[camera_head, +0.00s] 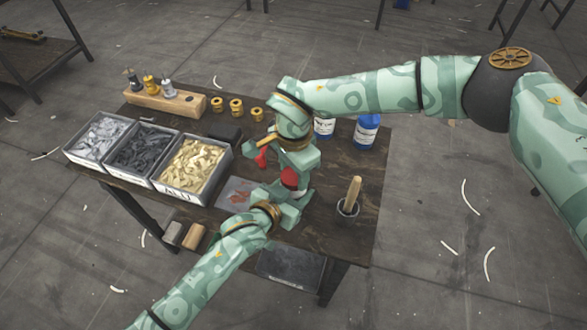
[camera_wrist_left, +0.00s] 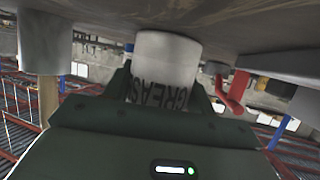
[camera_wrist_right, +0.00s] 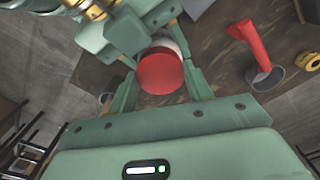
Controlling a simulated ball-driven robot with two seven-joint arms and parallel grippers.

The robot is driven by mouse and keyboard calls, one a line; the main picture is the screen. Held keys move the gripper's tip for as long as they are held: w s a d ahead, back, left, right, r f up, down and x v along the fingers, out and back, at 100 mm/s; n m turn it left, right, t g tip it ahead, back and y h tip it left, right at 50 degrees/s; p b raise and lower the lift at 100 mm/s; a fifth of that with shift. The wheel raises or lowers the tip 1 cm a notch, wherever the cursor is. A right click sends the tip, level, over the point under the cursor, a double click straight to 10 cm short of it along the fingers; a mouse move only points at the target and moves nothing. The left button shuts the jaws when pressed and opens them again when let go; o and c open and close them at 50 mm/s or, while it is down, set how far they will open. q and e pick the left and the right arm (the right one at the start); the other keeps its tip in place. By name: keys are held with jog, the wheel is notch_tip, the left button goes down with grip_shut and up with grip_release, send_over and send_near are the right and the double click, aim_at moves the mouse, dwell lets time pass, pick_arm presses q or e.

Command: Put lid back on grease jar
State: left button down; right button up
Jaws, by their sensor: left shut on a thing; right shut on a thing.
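The white grease jar (camera_wrist_left: 167,60) stands on the table, its dark lettering upside down in the left wrist view. My left gripper (camera_wrist_left: 160,96) is shut around its side. The red lid (camera_wrist_right: 160,72) is between the fingers of my right gripper (camera_wrist_right: 162,84), which is shut on it. The lid is over the jar, and a white edge of the jar shows beyond it in the right wrist view (camera_wrist_right: 172,43). The lid also shows in the head view (camera_head: 289,178), just above the jar (camera_head: 299,193). Whether it is seated cannot be told.
A red-handled tool (camera_wrist_right: 254,45) stands left of the jar in the head view. A cup with a wooden handle (camera_head: 350,195) is at right. Blue-and-white bottles (camera_head: 366,131) stand behind. Bins (camera_head: 215,178), brass spools (camera_head: 236,106) and a wooden block (camera_head: 165,100) fill the left.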

jog(key=m, duration=0.4)
jog(key=o, duration=1.1)
jog(key=shift+r, duration=0.15)
jog(key=shift+r, duration=2.15)
jog(key=shift+c, duration=0.4)
notch_tip(320, 180, up, 3)
jog(key=n, duration=0.6)
jog(key=shift+r+n, duration=0.2)
jog(key=shift+n, duration=0.1)
jog(key=shift+f, duration=0.1)
